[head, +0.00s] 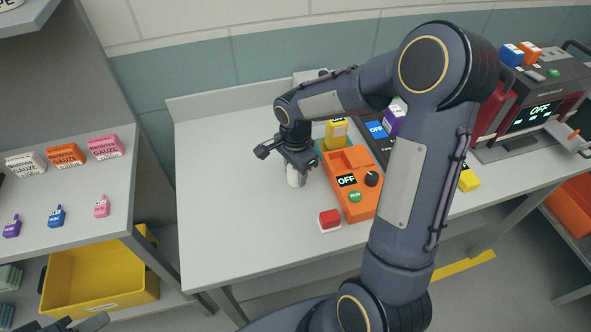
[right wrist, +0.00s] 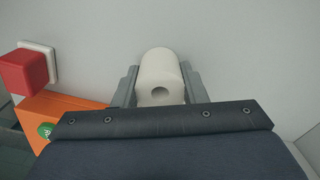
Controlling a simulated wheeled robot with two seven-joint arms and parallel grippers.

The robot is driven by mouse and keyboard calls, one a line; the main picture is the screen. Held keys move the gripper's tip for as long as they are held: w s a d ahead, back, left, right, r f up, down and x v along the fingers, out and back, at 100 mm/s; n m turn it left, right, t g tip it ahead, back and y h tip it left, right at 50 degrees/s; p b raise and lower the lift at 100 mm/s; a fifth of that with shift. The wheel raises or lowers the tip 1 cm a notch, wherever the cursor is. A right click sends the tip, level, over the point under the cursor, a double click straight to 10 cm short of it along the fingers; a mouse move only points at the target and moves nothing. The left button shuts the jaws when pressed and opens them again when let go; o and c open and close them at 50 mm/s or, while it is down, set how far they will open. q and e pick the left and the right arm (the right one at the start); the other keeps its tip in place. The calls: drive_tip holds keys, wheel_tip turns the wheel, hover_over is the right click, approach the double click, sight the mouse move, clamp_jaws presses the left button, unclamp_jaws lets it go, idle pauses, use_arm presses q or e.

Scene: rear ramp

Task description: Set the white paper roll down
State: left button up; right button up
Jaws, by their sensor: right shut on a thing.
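The white paper roll (head: 296,176) is upright at the grey bench top, left of the orange machine, in the head view. In the right wrist view the roll (right wrist: 161,78) sits between the two grey fingers, its end with the round hole facing the camera. My right gripper (head: 297,168) is shut on the roll from above; it also shows in the right wrist view (right wrist: 160,88). I cannot tell whether the roll's lower end touches the bench. A dark part at the bottom left edge of the head view may be my left arm; its jaws are not clear.
The orange machine (head: 350,204) with an OFF display stands right of the roll. A red block on a white base (head: 329,219) is in front. The bench (head: 225,200) is clear to the left. A shelf with gauze boxes (head: 64,155) stands further left.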

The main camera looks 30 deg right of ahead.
drive_tip(key=shift+f, duration=0.2)
drive_tip(key=o, duration=1)
drive_tip(key=shift+r, duration=0.1)
drive_tip(key=shift+c, duration=0.2)
drive_tip(key=shift+r, duration=0.1)
wheel_tip(320, 180, up, 12)
drive_tip(key=s+a+n+t+y, duration=0.2)
drive_tip(key=s+a+n, duration=0.1)
drive_tip(key=s+n, duration=0.4)
drive_tip(key=s+a+r+n+t+y, duration=0.1)
drive_tip(key=s+a+n+t, duration=0.1)
drive_tip(key=s+n, duration=0.5)
drive_tip(key=s+t, duration=0.1)
drive_tip(key=s, duration=0.4)
drive_tip(key=shift+s+a+n+t+y, duration=0.3)
drive_tip(key=shift+s+a+y, duration=0.1)
